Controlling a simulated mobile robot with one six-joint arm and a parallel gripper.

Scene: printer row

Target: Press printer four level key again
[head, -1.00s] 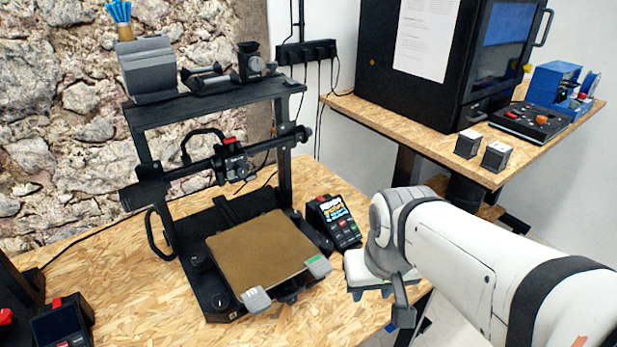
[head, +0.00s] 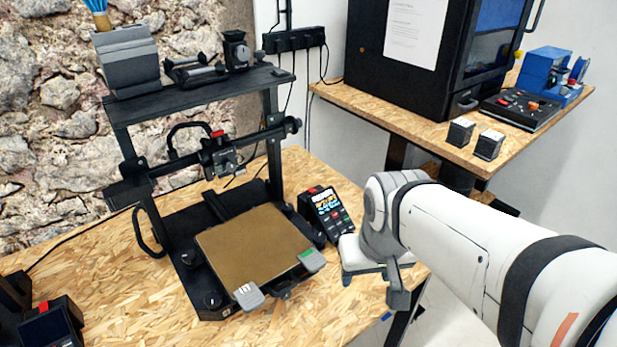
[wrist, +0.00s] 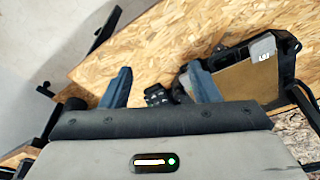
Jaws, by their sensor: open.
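A black 3D printer with a tan bed (head: 252,250) stands on the chipboard table. Its control box (head: 327,212), with a lit screen and small keys, sits at the bed's right. A grey tab (head: 247,296) with small lettering is at the bed's front corner; a grey and green tab (head: 312,260) is at its right corner. Key lettering is too small to read. In the wrist view my gripper (wrist: 160,82) is open and empty, its blue fingers spread above the table. The dark control box (wrist: 158,96) shows between them, partly hidden by my gripper's body.
A second control box (head: 50,325) is at the lower left. A higher table (head: 395,115) at the back right holds a black enclosure (head: 410,60) and two small dark blocks (head: 460,132). Bare table lies in front of the printer.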

